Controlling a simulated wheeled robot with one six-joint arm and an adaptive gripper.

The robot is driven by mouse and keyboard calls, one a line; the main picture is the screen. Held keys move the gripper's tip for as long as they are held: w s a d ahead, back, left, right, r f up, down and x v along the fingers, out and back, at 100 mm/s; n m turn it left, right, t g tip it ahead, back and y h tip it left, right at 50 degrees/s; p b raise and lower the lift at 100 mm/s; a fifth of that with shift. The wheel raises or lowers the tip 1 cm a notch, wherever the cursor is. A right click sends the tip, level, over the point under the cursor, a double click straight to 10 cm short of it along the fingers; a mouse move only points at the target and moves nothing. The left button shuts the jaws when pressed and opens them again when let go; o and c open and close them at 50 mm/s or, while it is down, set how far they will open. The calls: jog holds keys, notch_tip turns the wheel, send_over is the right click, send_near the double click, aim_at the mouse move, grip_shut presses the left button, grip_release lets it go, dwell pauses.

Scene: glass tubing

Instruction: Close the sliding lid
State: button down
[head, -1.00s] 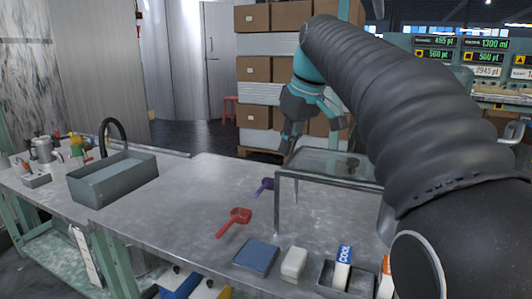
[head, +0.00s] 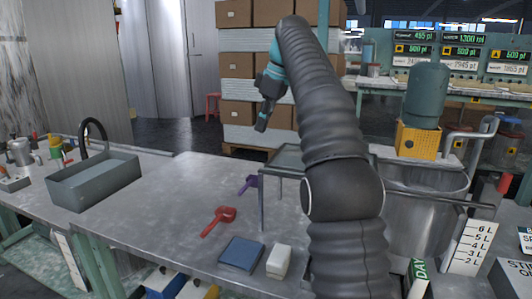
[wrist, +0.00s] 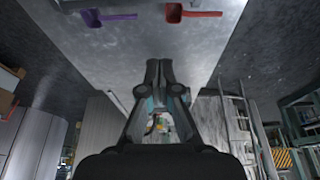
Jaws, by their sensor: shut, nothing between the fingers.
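A flat glass panel (head: 287,157) in a metal frame lies level on thin legs above the bench, left of a large steel vat (head: 425,207); it looks like the sliding lid. Metal rails (head: 440,193) run along the vat's top. The visible part of the vat's mouth looks uncovered. My arm hides the panel's right part and the vat's left side. My gripper (head: 261,125) is shut and empty, pointing down, above and beyond the panel's left end in the head view. In the wrist view its fingers (wrist: 159,66) are together, with no lid visible.
A red scoop (head: 222,217) and a purple scoop (head: 249,183) lie on the bench (head: 165,215). A blue pad (head: 242,254) and a white block (head: 279,262) are at the front. A grey sink (head: 95,180) stands left. A yellow-based tank (head: 418,138) is behind the vat.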

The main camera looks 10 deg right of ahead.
notch_tip(320, 180, down, 8)
jog(key=d+b, duration=0.1)
jog(key=b, duration=0.1)
jog(key=shift+s+b, duration=0.35)
jog(key=shift+b, duration=0.05)
